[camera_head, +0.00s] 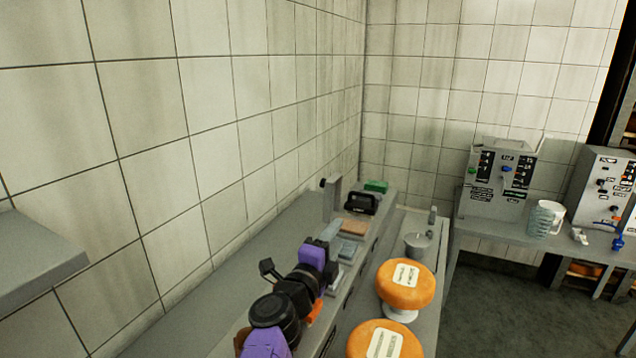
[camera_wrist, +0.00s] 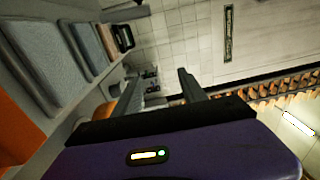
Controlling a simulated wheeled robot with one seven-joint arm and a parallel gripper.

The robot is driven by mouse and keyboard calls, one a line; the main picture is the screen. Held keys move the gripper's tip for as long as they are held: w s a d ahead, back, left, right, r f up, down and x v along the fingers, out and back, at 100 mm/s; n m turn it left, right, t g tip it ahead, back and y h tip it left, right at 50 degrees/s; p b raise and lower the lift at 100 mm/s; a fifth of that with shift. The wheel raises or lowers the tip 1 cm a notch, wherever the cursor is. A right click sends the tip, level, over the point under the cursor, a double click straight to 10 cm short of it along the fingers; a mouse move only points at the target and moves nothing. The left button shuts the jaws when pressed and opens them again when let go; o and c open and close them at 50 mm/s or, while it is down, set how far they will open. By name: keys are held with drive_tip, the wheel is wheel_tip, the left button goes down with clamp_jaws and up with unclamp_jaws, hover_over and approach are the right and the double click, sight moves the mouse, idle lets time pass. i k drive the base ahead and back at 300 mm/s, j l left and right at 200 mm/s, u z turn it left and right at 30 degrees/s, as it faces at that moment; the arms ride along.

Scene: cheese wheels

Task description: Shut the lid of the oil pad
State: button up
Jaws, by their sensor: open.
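A small black case-like item (camera_head: 360,203) stands on the narrow shelf by the wall. It may be the oil pad, but I cannot tell for sure, nor how its lid stands. A dark item, probably the same one, shows at the upper left in the wrist view (camera_wrist: 123,38). Flat grey-blue pads (camera_wrist: 42,65) lie nearer along the shelf there. My gripper (camera_wrist: 160,92) is open, with nothing between its two dark fingers. In the head view my purple and black arm reaches along the shelf, on the near side of the black item, and hides part of the shelf.
A brown block (camera_head: 354,228) and a green item (camera_head: 376,186) share the shelf. Orange cheese wheels (camera_head: 406,284) stand to the right, beside a metal pot (camera_head: 418,244). A grey post (camera_head: 330,200) rises by the wall. Machines (camera_head: 500,178) stand on the back counter.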

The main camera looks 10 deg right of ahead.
sight(333, 186)
drive_tip(key=i, duration=0.85)
